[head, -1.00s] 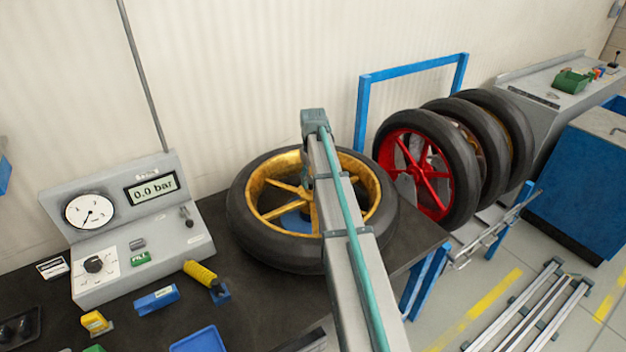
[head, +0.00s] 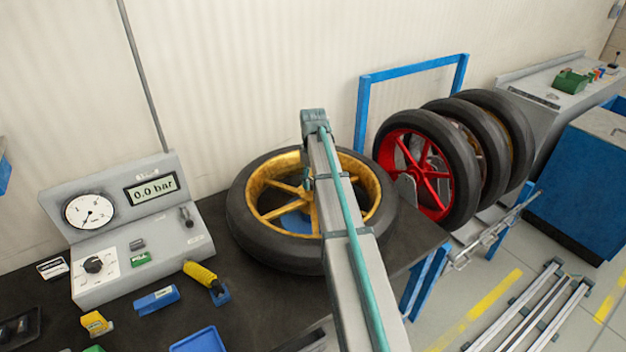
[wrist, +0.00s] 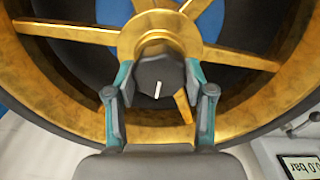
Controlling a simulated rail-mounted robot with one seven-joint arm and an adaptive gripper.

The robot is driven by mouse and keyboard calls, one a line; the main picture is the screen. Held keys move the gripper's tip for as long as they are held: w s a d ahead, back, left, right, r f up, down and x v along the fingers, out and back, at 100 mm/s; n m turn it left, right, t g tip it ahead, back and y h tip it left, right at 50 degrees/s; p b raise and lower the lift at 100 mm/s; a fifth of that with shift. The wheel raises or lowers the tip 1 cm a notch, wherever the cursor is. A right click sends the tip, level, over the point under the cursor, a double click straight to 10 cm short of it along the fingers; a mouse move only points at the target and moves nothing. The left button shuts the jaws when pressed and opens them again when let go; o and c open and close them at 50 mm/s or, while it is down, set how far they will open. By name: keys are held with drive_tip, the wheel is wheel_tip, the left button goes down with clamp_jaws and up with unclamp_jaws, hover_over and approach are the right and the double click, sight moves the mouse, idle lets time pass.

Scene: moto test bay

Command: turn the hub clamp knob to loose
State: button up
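The hub clamp knob (wrist: 160,80) is dark and faceted, with a white mark that points toward the lower side of the wrist view, leaning slightly left. It sits at the centre of the gold wheel's hub (wrist: 150,32). My gripper (wrist: 160,76) has one finger on each side of the knob, with no clear gap, and looks shut on it. In the head view the gold-rimmed wheel (head: 258,184) lies flat on the dark bench.
A grey console (head: 150,235) with a gauge and a display reading 0.0 bar stands left of the wheel. A yellow-handled tool (head: 201,275) and blue trays (head: 198,341) lie in front. Several upright wheels (head: 430,165) stand on a rack at right.

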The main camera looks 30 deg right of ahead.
drive_tip(key=o, duration=0.4)
drive_tip(key=shift+o, duration=0.2)
drive_tip(key=shift+r, duration=0.1)
wheel_tip(320, 180, up, 12)
idle(0.4)
drive_tip(key=shift+f, duration=0.2)
wheel_tip(320, 180, down, 12)
drive_tip(key=shift+r, duration=0.1)
idle(0.5)
